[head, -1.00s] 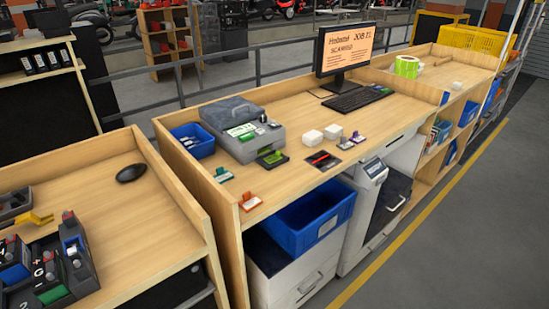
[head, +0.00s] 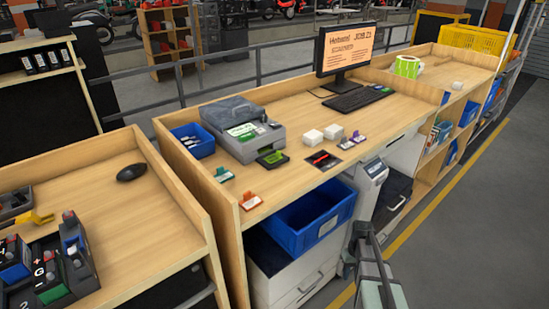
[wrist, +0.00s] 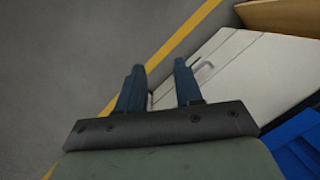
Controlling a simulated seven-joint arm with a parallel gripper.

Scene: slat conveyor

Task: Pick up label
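No single item is clearly marked as the label. Candidates are a green-and-white label roll (head: 407,67) on the far bench, and small tags on the middle bench: a green-topped tag (head: 223,173), an orange tag (head: 250,201), a white-and-purple tag (head: 346,143) and another coloured tag (head: 358,136). My gripper (head: 358,245) is low at the front of the middle bench, below its top, apart from all of these. The wrist view shows its two dark fingers (wrist: 158,68) spread with nothing between them, above the floor and a white cabinet.
A grey printer (head: 240,130), white blocks (head: 318,135), a monitor (head: 345,50) and a keyboard (head: 358,100) stand on the middle bench. A blue bin (head: 318,222) juts out below its front edge. The floor aisle at right is clear.

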